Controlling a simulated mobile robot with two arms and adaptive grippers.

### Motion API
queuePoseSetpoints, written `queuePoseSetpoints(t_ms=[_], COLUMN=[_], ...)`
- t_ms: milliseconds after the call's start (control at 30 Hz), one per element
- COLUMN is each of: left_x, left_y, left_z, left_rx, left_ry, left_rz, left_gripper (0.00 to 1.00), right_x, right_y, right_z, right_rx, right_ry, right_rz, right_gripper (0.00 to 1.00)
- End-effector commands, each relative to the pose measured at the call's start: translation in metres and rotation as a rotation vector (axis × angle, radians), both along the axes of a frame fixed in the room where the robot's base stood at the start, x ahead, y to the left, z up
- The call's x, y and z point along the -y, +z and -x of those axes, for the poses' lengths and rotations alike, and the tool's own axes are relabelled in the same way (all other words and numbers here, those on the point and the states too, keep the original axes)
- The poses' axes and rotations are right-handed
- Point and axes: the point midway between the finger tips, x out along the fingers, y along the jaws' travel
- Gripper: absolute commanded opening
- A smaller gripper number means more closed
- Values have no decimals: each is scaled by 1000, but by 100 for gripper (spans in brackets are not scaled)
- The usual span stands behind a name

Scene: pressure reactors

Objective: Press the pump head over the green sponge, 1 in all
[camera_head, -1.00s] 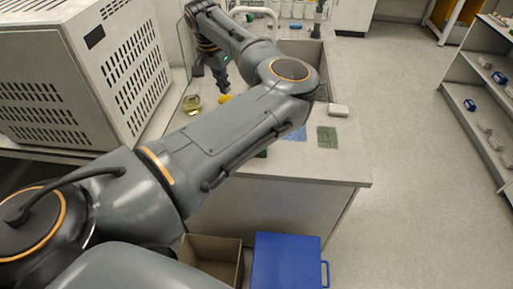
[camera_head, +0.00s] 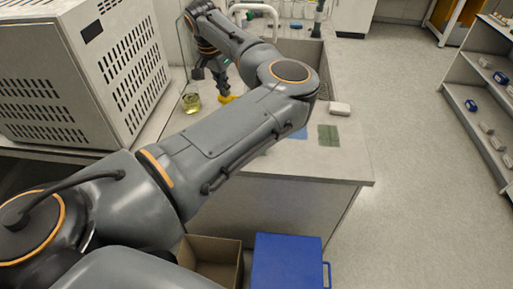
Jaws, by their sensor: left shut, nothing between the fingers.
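My left gripper (camera_head: 223,88) is shut and empty, pointing down at the back left of the counter, just above or touching a small yellow thing (camera_head: 227,99). I cannot tell whether they touch, or whether the yellow thing is a pump head. A clear vessel with yellow-green liquid (camera_head: 191,102) stands just left of it. A flat green square (camera_head: 328,135), perhaps the green sponge, lies near the counter's right edge, well away from the gripper. My right gripper is not in view.
A white block (camera_head: 340,109) and a blue piece (camera_head: 299,133), partly behind my arm, lie on the counter (camera_head: 345,165). A sink (camera_head: 315,54) with a white tap is behind. A large vented cabinet (camera_head: 70,75) stands left. A cardboard box and blue bin (camera_head: 288,262) stand in front.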

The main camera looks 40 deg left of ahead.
Motion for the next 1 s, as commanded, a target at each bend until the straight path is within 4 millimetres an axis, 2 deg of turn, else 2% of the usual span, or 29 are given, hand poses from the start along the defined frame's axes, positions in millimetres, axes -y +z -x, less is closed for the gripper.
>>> queuePoseSetpoints(t_ms=[233,500,1000], left_x=[1,1,0], left_y=[-13,-11,18], left_z=[1,1,1], left_rx=[-4,-6,-3], left_ry=[-1,-1,0], left_rz=[3,5,2], left_gripper=[0,0,0], right_x=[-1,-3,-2], right_y=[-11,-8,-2], right_z=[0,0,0], right_rx=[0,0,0], right_ry=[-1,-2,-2], right_rz=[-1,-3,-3], right_gripper=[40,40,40])
